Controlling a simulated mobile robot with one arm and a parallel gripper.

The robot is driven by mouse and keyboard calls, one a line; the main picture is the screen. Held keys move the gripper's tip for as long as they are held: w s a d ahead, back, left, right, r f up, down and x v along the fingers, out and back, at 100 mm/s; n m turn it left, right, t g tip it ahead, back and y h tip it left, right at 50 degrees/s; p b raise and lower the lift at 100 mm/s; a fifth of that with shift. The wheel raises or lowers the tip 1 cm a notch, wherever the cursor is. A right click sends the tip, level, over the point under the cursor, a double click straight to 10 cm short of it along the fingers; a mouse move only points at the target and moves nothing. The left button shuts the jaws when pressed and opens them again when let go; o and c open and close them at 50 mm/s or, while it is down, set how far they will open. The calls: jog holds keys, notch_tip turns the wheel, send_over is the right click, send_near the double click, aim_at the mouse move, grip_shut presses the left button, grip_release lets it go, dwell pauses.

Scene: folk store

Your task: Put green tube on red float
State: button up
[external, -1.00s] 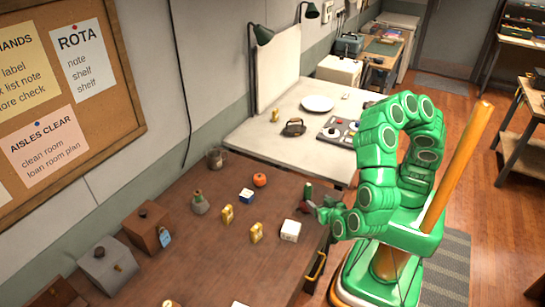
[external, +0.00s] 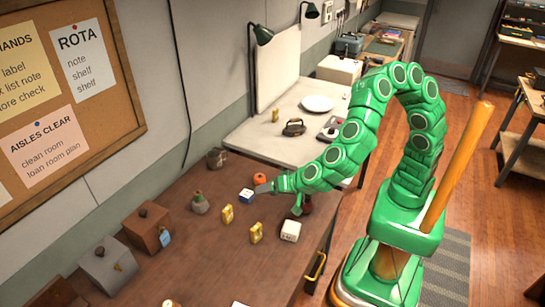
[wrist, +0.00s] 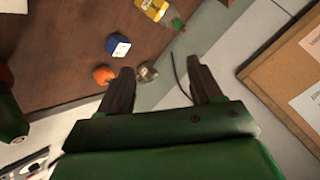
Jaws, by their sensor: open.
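My gripper (external: 264,188) is open and empty, reaching left over the brown table near the blue box and the orange ball. In the wrist view its two dark fingers (wrist: 163,88) are spread apart. A dark green rounded thing, likely the green tube (wrist: 10,120), is cut off by the left edge of the wrist view, outside the fingers. A dark red thing, likely the red float (external: 307,203), stands near the table's right edge, partly hidden by my arm.
A blue box (external: 246,196), an orange ball (external: 259,178), a white box (external: 290,231), gold packets (external: 227,214) and a jar (external: 216,157) stand on the brown table (external: 200,260). The wall is close behind the jar.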

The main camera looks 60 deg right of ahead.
notch_tip(320, 180, up, 7)
jog(key=w+n+y, duration=0.2)
jog(key=w+y, duration=0.1)
jog(key=y, duration=0.1)
jog(key=s+d+r+n+g+y, duration=0.3)
jog(key=d+r+n+y, duration=0.1)
jog(key=d+r+n, duration=0.15)
jog(key=s+d+f+g+h, duration=0.3)
jog(key=s+d, duration=0.6)
jog(key=d, duration=0.3)
jog(key=s+d+f+g+h, duration=0.3)
jog(key=s+d, duration=0.6)
jog(key=d, duration=0.4)
jog(key=s+d+f+g+h, duration=0.3)
jog(key=s+d, duration=0.5)
jog(key=d, duration=0.4)
jog(key=shift+s+d+f, duration=0.3)
jog(key=shift+s+f, duration=0.1)
jog(key=shift+f, duration=0.05)
jog(key=shift+n, duration=0.25)
